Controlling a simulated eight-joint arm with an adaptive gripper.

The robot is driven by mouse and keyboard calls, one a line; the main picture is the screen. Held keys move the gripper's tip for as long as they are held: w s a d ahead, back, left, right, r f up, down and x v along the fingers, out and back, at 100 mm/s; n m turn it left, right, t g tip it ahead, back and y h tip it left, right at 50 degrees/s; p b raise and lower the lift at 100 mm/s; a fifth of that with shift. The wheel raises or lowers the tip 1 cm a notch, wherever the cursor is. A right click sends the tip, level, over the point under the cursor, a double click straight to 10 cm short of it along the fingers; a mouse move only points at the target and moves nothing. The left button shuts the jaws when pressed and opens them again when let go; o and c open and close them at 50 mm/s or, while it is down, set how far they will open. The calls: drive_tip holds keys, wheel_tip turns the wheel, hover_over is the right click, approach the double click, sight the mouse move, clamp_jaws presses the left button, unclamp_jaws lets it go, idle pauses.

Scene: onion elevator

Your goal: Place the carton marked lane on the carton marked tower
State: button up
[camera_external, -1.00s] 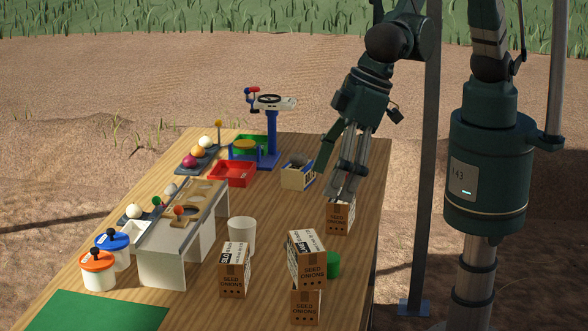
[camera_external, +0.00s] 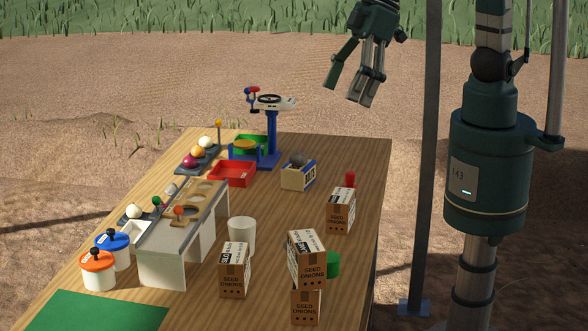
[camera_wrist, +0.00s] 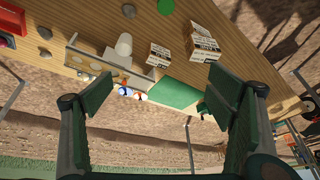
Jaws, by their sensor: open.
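Several brown seed onions cartons stand on the table, and I cannot read their lane or tower marks for sure. One carton (camera_external: 340,211) stands alone near the right edge. Another carton (camera_external: 233,272) stands alone at the front, left of a stack. In the stack, an upper carton (camera_external: 307,262) rests on a lower carton (camera_external: 305,307). Two carton shapes, one (camera_wrist: 160,53) and a taller one (camera_wrist: 203,44), show in the wrist view. My gripper (camera_external: 345,93) is open and empty, high above the table's back right. Its spread fingers (camera_wrist: 160,95) frame the wrist view.
A red cylinder (camera_external: 350,179) stands behind the lone right carton. A green cylinder (camera_external: 333,264) is beside the stack, and a white cup (camera_external: 242,235) is behind the front carton. A dark post (camera_external: 424,180) rises right of the table. A small box (camera_external: 298,176) stands mid-table.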

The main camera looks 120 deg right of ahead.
drive_tip(key=s+d, duration=0.3)
drive_tip(key=s, duration=0.5)
drive_tip(key=s+d+n+t, duration=0.1)
drive_tip(key=s+d, duration=0.3)
drive_tip(key=s, duration=0.5)
drive_tip(key=s+d+n+t, duration=0.1)
drive_tip(key=s+d, duration=0.3)
drive_tip(key=s, duration=0.5)
drive_tip(key=shift+s+d+r+y, duration=0.2)
drive_tip(key=shift+d+r+y, duration=0.05)
drive_tip(key=shift+r+y, duration=0.1)
